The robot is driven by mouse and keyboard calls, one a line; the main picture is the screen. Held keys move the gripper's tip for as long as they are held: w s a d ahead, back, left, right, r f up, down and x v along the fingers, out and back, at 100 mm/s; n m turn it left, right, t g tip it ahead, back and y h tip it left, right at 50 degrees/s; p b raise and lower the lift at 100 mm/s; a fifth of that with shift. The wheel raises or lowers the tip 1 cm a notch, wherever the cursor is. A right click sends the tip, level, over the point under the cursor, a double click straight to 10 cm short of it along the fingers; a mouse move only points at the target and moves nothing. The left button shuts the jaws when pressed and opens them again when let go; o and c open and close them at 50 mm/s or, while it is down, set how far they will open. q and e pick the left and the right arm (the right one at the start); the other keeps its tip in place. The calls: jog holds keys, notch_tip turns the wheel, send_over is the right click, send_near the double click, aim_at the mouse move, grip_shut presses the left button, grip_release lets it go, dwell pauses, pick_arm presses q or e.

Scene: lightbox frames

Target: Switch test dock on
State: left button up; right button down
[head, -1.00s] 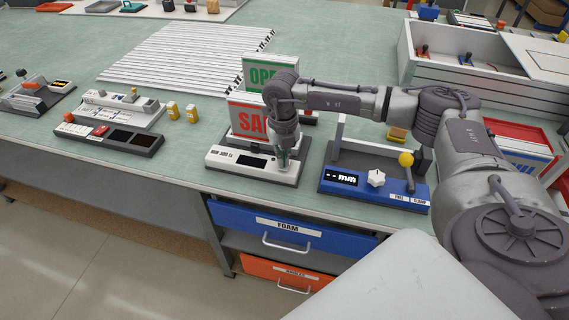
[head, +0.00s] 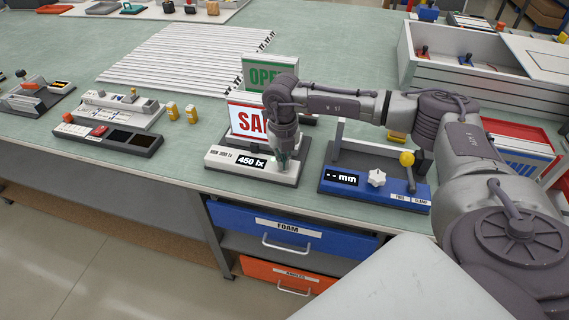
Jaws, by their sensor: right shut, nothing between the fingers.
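The test dock (head: 226,167) is a white and grey unit near the table's front edge. Its display (head: 251,162) is lit and reads "450 lx". A sign with red "SA" lettering (head: 244,120) stands upright at its back, its face bright white and partly hidden by my arm. My right gripper (head: 284,163) is shut and empty, pointing down at the right end of the dock's top. The fingertips hide the spot beneath them, so I cannot tell whether they touch it. My left gripper is not in view.
A blue gauge unit (head: 340,190) with a yellow-knobbed lever stands just right of the dock. A green "OPEN" sign (head: 262,75) stands behind. Other devices (head: 108,139) and two yellow pieces lie left. A white box (head: 440,72) stands back right.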

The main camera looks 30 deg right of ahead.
jog(key=shift+s, duration=0.1)
jog(key=shift+w+r+p, duration=0.2)
jog(key=shift+r+p, duration=0.6)
jog(key=shift+r, duration=0.05)
jog(key=shift+r+p, duration=1.6)
jog(key=shift+r, duration=0.95)
jog(key=shift+s, duration=0.1)
